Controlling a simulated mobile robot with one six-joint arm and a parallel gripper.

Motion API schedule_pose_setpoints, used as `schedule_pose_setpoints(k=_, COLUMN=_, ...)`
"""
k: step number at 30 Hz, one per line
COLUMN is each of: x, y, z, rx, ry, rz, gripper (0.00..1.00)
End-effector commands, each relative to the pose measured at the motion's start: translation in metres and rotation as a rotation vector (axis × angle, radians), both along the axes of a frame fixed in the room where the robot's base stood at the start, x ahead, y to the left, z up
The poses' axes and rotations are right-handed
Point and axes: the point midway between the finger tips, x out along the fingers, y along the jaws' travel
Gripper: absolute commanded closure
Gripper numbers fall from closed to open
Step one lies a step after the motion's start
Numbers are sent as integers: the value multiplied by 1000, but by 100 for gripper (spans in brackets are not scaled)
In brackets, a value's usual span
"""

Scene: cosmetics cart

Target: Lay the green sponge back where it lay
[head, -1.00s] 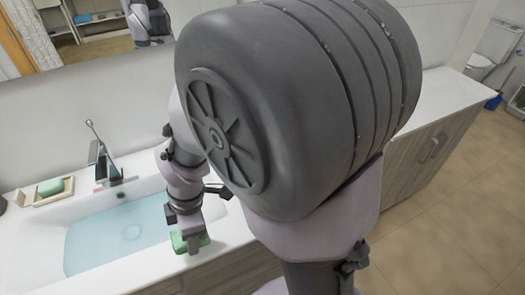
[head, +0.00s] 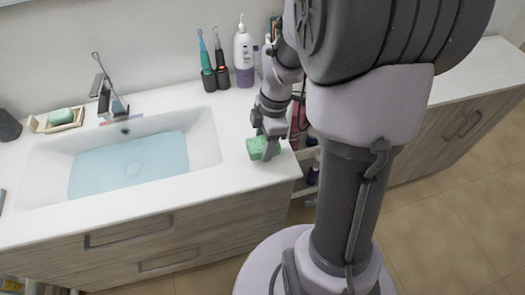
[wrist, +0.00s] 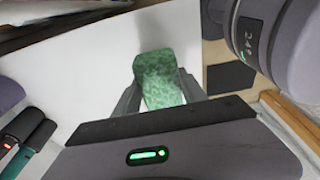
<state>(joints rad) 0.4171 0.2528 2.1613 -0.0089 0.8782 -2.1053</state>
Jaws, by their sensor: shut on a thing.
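The green sponge (head: 262,148) is between the fingers of my gripper (head: 268,143), over the white counter to the right of the basin. In the wrist view the sponge (wrist: 160,77) sits between the two grey fingertips of my gripper (wrist: 158,92), which is shut on it. The white counter top (wrist: 95,75) shows beyond it. I cannot tell whether the sponge touches the counter or is just above it.
The basin (head: 213,135) holds bluish water, with a faucet (head: 104,92) behind. A soap dish (head: 75,123) with green soap (head: 61,116) stands at left. Toothbrushes (head: 220,60) and a white-and-purple pump bottle (head: 244,55) stand at the back. An open drawer (head: 305,180) lies right of the counter's end.

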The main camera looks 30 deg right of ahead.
Motion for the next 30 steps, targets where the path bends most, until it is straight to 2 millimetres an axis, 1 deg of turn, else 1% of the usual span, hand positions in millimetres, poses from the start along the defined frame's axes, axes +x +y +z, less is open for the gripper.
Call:
schedule_pose_setpoints(k=1, x=-1, y=2, z=-18, rx=2, ry=4, rz=1, gripper=100)
schedule_pose_setpoints(k=3, x=-1, y=2, z=-35, rx=2, ry=4, rz=1, gripper=100)
schedule_pose_setpoints(k=4, x=-1, y=2, z=-38, rx=2, ry=4, rz=1, gripper=100)
schedule_pose_setpoints(k=10, x=-1, y=2, z=-35, rx=2, ry=2, rz=0, gripper=100)
schedule_pose_setpoints(k=14, x=-1, y=3, z=-39, rx=2, ry=3, rz=0, gripper=100)
schedule_pose_setpoints(k=15, x=-1, y=3, z=-38, rx=2, ry=2, rz=0, gripper=47)
schedule_pose_setpoints(k=18, x=-1, y=3, z=-38, rx=2, ry=3, rz=0, gripper=29)
schedule_pose_setpoints(k=28, x=-2, y=3, z=-38, rx=2, ry=4, rz=1, gripper=29)
schedule_pose_setpoints(k=30, x=-1, y=3, z=-32, rx=2, ry=4, rz=1, gripper=29)
